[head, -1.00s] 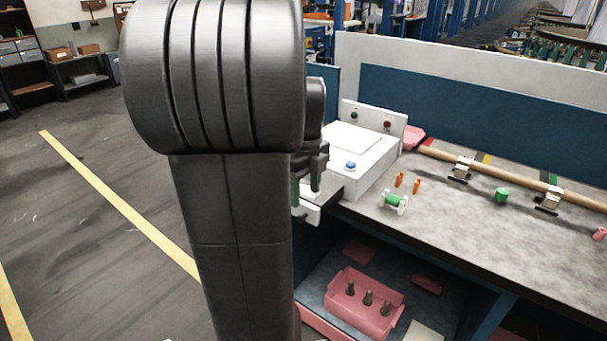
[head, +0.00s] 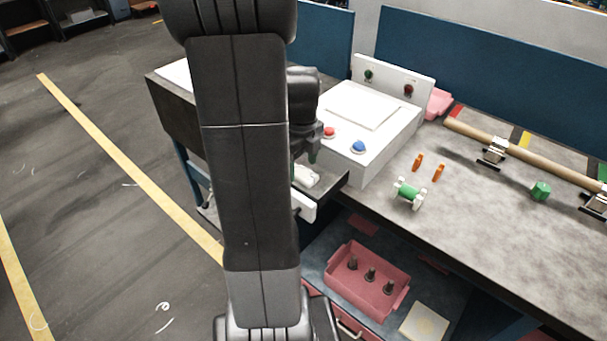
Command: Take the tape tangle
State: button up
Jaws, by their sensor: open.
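My gripper (head: 306,156) is partly hidden behind my own arm, and one green-tipped finger shows. It is open and points down over a small open drawer or tray (head: 325,192) at the left end of the bench. A whitish crumpled lump (head: 305,175), which looks like the tape tangle, lies in that tray just below the fingertips. I cannot tell whether the fingers touch it. My arm hides the left part of the tray.
A white control box (head: 385,130) with red and blue buttons stands right beside the tray. A green spool (head: 408,194), orange pieces (head: 418,162) and a wooden rod (head: 520,150) are on the bench (head: 470,215). A pink bin (head: 340,290) sits on the shelf below.

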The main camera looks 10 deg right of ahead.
aim_at(302, 172)
jog(key=shift+f, duration=0.85)
jog(key=shift+c, duration=0.4)
jog(key=c, duration=1)
jog(key=shift+r, duration=0.1)
notch_tip(302, 172, up, 10)
jog(key=shift+f, duration=0.1)
